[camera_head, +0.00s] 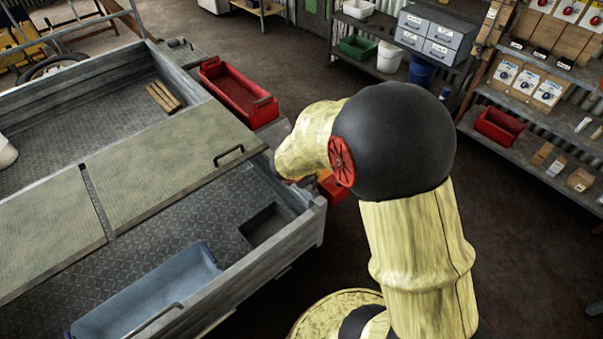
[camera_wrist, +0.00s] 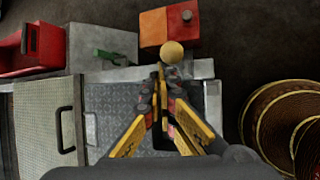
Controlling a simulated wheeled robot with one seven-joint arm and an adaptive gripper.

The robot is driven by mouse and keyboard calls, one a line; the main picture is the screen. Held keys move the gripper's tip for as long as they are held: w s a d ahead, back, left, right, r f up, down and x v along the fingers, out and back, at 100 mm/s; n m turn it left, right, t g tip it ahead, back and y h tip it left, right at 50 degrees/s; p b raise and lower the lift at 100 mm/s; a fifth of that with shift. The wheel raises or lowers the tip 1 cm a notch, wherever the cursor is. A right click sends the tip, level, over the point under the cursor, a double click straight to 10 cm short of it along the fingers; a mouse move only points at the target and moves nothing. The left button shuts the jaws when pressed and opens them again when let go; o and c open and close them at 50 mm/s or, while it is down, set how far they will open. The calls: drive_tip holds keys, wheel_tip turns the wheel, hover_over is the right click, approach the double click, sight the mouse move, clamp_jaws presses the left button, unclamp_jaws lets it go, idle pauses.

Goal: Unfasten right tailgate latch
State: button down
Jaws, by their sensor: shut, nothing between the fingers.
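In the wrist view my gripper (camera_wrist: 160,78) points away from me with its yellow and black fingers together and nothing between them. Its tips are at the metal edge of the trailer bed (camera_wrist: 112,100), close to a round yellow knob (camera_wrist: 172,52). I cannot tell whether they touch the knob or whether it belongs to the right tailgate latch. A green handle-like part (camera_wrist: 112,57) lies on a grey surface left of the tips. In the head view the trailer (camera_head: 312,232) is at the left, and my arm hides my gripper and the latch area.
An orange and red block (camera_wrist: 168,28) with a grey knob is beyond the yellow knob. A red bin (camera_head: 240,92) stands at the trailer's far side; a blue-grey tray (camera_head: 150,292) lies in the bed. Shelves (camera_head: 540,140) stand at the right, with open floor (camera_head: 530,260) before them.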

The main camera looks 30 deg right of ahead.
drive_tip(key=shift+s, duration=0.45)
drive_tip(key=shift+s+d, duration=0.15)
drive_tip(key=shift+f, duration=0.1)
